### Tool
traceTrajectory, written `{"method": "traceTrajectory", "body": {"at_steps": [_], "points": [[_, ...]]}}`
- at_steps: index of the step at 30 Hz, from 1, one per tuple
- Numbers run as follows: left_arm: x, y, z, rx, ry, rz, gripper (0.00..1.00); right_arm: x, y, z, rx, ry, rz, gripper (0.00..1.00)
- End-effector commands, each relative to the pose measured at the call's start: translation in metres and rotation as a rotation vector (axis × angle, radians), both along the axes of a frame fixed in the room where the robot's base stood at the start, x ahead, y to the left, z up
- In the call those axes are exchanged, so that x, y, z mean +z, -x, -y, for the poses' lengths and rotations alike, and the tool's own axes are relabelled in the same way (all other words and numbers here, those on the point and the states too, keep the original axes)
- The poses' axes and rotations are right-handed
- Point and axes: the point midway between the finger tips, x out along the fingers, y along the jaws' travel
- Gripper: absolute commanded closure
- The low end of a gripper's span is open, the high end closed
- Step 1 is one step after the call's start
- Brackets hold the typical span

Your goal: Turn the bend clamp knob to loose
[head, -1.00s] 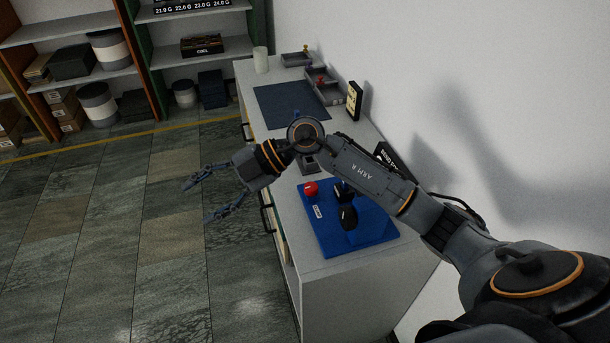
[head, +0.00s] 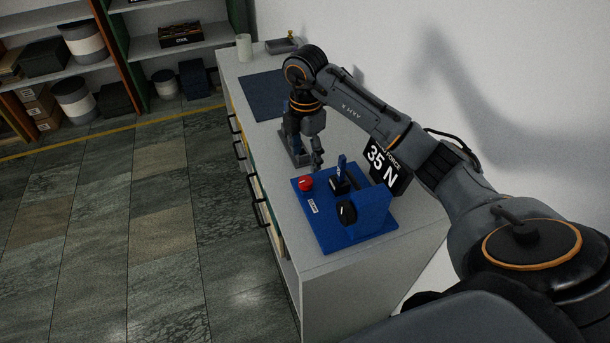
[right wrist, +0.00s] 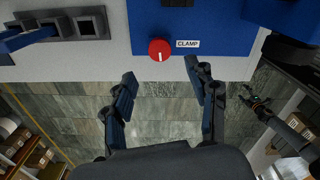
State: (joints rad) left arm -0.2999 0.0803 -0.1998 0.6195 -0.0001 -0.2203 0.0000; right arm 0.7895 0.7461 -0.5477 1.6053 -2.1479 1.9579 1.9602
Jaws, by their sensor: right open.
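The red clamp knob (head: 305,183) sits at the near-left part of a blue fixture (head: 340,236) on the bench. In the right wrist view the red knob (right wrist: 160,50) has a white mark toward the bottom of the picture, beside a label reading CLAMP (right wrist: 187,44). My right gripper (head: 318,160) points down just behind the knob. In the right wrist view my right gripper's fingers (right wrist: 162,76) are spread, empty and apart from the knob, which lies beyond the gap between them. My left gripper (right wrist: 259,104) shows small at the right of that view; its jaw opening is unclear.
The fixture carries a black knob (head: 346,213) and a blue upright lever (head: 342,168). A grey block with dark square openings (right wrist: 72,26) is near the gripper. A dark mat (head: 262,97) lies farther along the bench (head: 290,225).

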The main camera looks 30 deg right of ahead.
Motion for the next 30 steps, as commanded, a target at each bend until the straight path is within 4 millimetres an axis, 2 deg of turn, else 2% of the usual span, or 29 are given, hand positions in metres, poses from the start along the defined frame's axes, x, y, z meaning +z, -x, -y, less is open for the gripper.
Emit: {"method": "traceTrajectory", "body": {"at_steps": [6,12,17,24,25,26,30], "points": [[0.012,0.0,0.0,0.0,0.0,0.0,0.25,-0.044,0.001,-0.001,0.0,-0.003,-0.003,0.42],[0.017,0.0,0.0,0.0,0.0,0.0,0.25,-0.071,0.0,-0.001,0.002,-0.004,0.0,0.42],[0.017,0.0,0.0,0.0,0.0,0.0,0.25,-0.079,0.0,-0.001,0.002,-0.002,0.002,0.42],[0.017,0.0,0.0,-0.001,0.0,0.0,0.25,-0.08,0.0,-0.001,0.002,-0.002,0.003,0.42],[0.017,0.0,0.0,0.0,0.0,0.0,0.25,-0.08,0.0,-0.001,0.002,-0.002,0.003,0.44],[0.017,0.0,0.0,0.0,0.0,0.0,0.25,-0.08,0.0,-0.001,0.002,-0.002,0.002,0.5],[0.017,0.0,0.0,0.0,0.0,0.0,0.25,-0.08,0.0,-0.001,0.002,-0.002,0.002,0.79]]}}
